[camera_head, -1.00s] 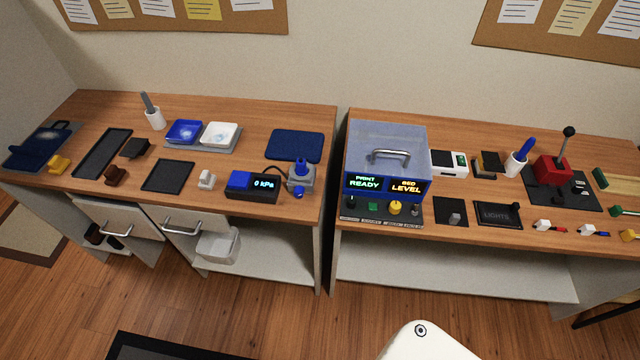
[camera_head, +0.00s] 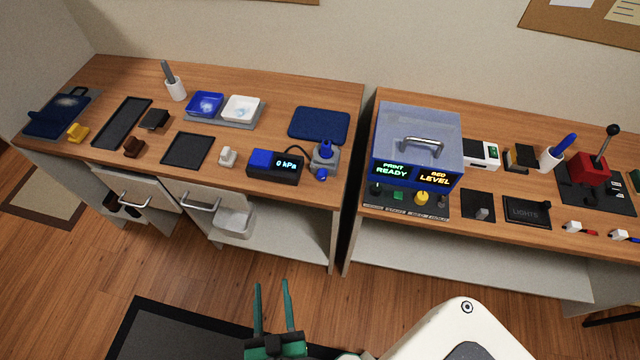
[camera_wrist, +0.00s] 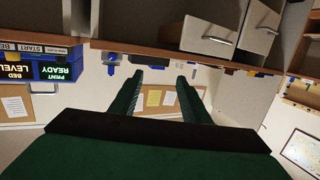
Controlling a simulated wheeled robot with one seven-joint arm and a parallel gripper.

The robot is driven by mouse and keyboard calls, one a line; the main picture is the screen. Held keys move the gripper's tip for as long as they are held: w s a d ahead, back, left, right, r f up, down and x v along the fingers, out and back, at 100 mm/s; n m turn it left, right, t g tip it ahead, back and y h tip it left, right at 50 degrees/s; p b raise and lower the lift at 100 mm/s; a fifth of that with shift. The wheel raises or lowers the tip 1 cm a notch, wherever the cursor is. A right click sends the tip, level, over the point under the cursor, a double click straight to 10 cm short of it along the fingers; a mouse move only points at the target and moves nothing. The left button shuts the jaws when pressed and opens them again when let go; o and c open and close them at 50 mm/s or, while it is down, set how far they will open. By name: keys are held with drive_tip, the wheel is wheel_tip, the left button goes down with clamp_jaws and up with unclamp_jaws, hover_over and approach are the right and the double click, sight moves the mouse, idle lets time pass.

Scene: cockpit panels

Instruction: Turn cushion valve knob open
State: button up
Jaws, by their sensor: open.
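The likely cushion valve is a grey block with a blue knob (camera_head: 326,150) on top, near the right end of the left desk in the head view. A smaller blue part shows low on its front. A pressure box (camera_head: 274,166) reading "0 kPa" stands just left of it, with a dark cable between. My gripper (camera_head: 272,290) is open and empty, over the floor in front of the left desk, well apart from the valve.
A blue pad (camera_head: 319,124) lies behind the valve. A narrow gap separates the left desk from the right desk, where a clear-lidded printer (camera_head: 418,140) stands. An open drawer (camera_head: 205,196) juts from the left desk. A dark mat (camera_head: 170,335) lies on the floor.

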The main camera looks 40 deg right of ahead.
drive_tip(key=w+d+m+g+h, duration=0.15)
drive_tip(key=w+d+h, duration=0.25)
drive_tip(key=w+d, duration=0.4)
drive_tip(key=m+g+h, duration=0.1)
drive_tip(key=g+h, duration=0.1)
drive_tip(key=h, duration=0.1)
approach(321, 179)
drive_tip(key=x, duration=0.8)
drive_tip(key=shift+f, duration=0.1)
drive_tip(key=shift+c, duration=0.4)
